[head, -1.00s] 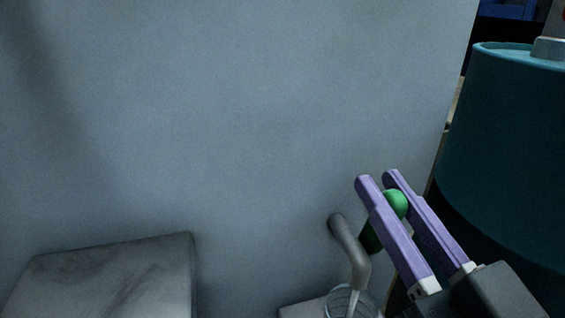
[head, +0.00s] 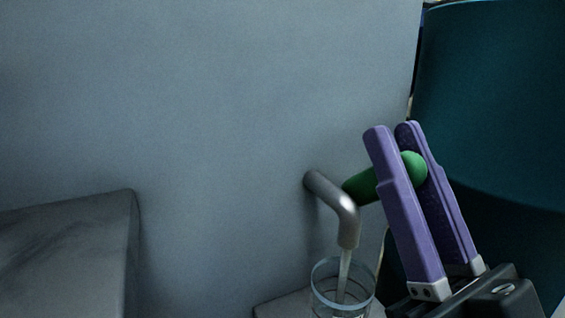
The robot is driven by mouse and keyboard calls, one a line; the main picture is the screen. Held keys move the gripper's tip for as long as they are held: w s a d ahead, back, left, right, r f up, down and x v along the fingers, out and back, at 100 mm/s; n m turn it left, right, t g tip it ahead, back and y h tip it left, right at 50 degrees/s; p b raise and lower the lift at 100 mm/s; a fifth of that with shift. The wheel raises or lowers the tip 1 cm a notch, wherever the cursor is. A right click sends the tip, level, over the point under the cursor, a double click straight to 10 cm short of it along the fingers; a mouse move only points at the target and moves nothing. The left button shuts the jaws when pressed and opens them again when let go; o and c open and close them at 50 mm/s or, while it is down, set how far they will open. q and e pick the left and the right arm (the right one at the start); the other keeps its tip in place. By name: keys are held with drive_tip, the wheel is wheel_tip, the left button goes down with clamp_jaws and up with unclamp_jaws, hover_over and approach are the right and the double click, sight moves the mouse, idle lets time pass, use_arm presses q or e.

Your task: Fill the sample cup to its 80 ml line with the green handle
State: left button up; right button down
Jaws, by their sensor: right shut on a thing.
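The green handle (head: 362,187) sticks out beside the metal spout (head: 333,198) on the grey wall. My right gripper (head: 392,132) is shut on the handle, with its rounded green end between the two purple fingers. A thin stream of liquid (head: 344,268) runs from the spout into the clear sample cup (head: 321,290) below it. The cup's lower part is cut off by the picture's bottom edge, so its line and the liquid level cannot be read. My left gripper is not in view.
The cup stands at a small grey ledge (head: 283,307) under the spout. A grey block (head: 70,250) juts out at the lower left. A large dark teal cylinder (head: 500,100) stands close behind my right gripper.

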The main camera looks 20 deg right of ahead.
drive_tip(key=shift+f, duration=0.15)
drive_tip(key=c, duration=0.8)
unclamp_jaws()
drive_tip(key=shift+o, duration=0.2)
drive_tip(key=shift+s+f+p, duration=0.3)
drive_tip(key=shift+s+p, duration=0.2)
drive_tip(key=shift+p, duration=0.1)
drive_tip(key=s+p, duration=0.4)
drive_tip(key=s, duration=0.8)
drive_tip(key=shift+d+p, duration=0.2)
drive_tip(key=shift+p, duration=0.1)
drive_tip(key=shift+f, duration=0.1)
